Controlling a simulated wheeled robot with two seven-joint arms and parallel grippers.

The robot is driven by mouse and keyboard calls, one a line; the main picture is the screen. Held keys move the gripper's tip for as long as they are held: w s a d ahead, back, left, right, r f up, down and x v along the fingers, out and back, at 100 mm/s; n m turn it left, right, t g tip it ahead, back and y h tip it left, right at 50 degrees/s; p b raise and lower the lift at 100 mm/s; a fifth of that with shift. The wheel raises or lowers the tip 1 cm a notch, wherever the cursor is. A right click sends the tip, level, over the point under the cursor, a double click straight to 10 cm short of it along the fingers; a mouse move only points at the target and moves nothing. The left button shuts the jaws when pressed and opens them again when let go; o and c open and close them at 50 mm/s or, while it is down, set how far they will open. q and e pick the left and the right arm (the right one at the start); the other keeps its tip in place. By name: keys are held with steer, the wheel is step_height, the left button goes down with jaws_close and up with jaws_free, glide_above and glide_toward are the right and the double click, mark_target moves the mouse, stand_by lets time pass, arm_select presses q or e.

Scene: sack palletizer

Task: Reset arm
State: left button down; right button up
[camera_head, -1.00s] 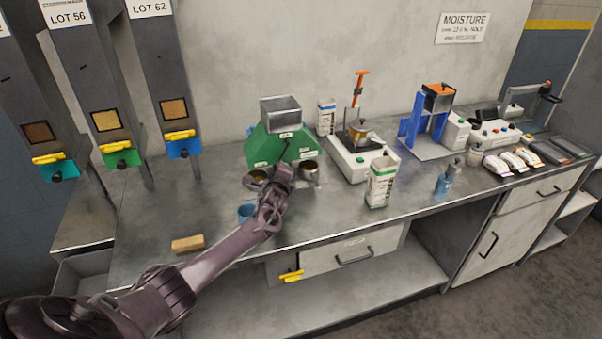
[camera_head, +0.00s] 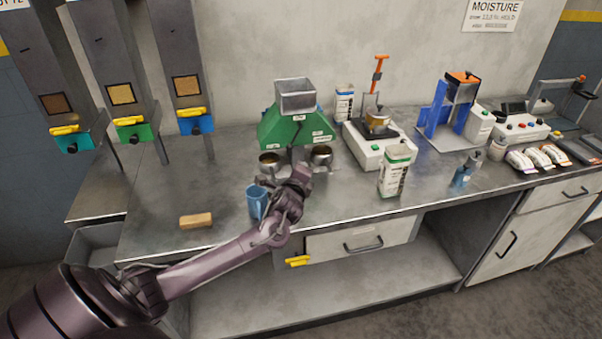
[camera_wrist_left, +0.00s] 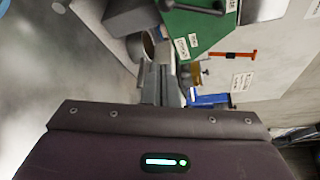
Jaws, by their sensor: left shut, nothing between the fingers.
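My left arm comes in from the lower left of the head view. Its gripper (camera_head: 303,172) is over the bench, just in front of the green machine (camera_head: 296,130) with the grey hopper. The gripper is shut with nothing in it. In the left wrist view the closed fingers (camera_wrist_left: 160,84) point toward the green machine and a metal cup (camera_wrist_left: 141,46). Two metal cups, a left one (camera_head: 269,161) and a right one (camera_head: 321,155), stand at the front of the machine. My right gripper is in neither view.
A blue mug (camera_head: 257,203) stands close beside my left wrist. A wooden block (camera_head: 197,221) lies at the bench's left. A white-green carton (camera_head: 394,172) and a white scale (camera_head: 378,148) stand to the right. Chutes with yellow handles (camera_head: 131,122) are at the left.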

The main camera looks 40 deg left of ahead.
arm_select(q)
steer(key=shift+s+d+r, duration=0.15)
steer(key=shift+s, duration=0.4)
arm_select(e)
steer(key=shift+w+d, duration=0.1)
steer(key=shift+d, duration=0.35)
